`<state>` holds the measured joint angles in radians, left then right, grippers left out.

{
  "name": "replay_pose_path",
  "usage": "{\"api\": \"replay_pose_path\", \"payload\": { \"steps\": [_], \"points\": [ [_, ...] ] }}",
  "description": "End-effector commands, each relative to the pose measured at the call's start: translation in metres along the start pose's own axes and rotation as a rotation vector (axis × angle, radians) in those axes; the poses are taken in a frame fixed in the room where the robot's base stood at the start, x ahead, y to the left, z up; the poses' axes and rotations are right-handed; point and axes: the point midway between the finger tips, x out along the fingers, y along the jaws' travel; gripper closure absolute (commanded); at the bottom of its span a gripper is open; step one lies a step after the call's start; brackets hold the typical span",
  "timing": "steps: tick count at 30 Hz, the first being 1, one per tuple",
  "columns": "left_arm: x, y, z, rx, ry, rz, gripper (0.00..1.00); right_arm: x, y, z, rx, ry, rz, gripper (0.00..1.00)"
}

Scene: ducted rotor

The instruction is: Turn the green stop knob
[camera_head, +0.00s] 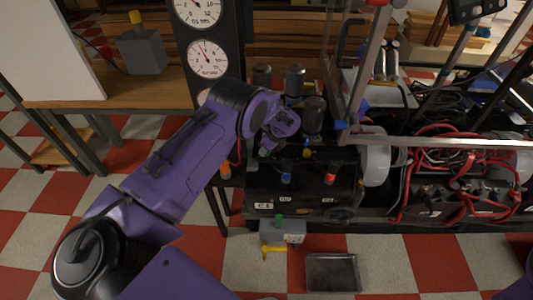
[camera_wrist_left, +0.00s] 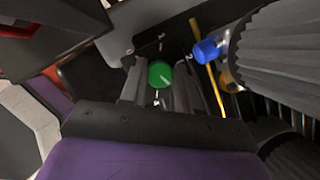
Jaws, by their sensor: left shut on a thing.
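The green stop knob (camera_wrist_left: 159,74) is round with a pale pointer line and shows in the left wrist view. It sits between the grey fingers of my left gripper (camera_wrist_left: 160,88), which is shut on it. White tick marks are on the dark panel around it. In the head view, my left gripper (camera_head: 268,148) reaches down at the left end of the dark engine block (camera_head: 300,195). There the knob is hidden behind the gripper. My right gripper is not in view.
A blue knob (camera_head: 286,176) and a red knob (camera_head: 330,178) stand close by on the block. A grey box (camera_head: 293,230) with a green top piece and a yellow handle is below it. Gauges (camera_head: 207,57) stand behind. A dark tray (camera_head: 332,272) lies on the floor.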

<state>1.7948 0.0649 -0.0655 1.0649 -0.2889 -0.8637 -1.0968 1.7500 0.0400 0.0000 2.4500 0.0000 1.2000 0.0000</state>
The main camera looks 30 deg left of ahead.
Motion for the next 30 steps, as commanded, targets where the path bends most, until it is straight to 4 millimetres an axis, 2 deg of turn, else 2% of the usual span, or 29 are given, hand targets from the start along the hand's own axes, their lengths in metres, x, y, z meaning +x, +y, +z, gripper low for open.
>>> {"api": "replay_pose_path", "payload": {
  "steps": [1,15,30],
  "points": [
    [0.005,-0.001,-0.003,-0.037,0.001,0.016,0.99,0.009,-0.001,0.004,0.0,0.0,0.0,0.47],
    [0.005,-0.003,-0.003,-0.448,0.002,0.185,0.99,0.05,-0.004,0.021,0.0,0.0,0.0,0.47],
    [0.003,-0.005,-0.001,-0.773,0.004,0.319,0.99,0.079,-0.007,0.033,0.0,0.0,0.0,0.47]
  ]
}}
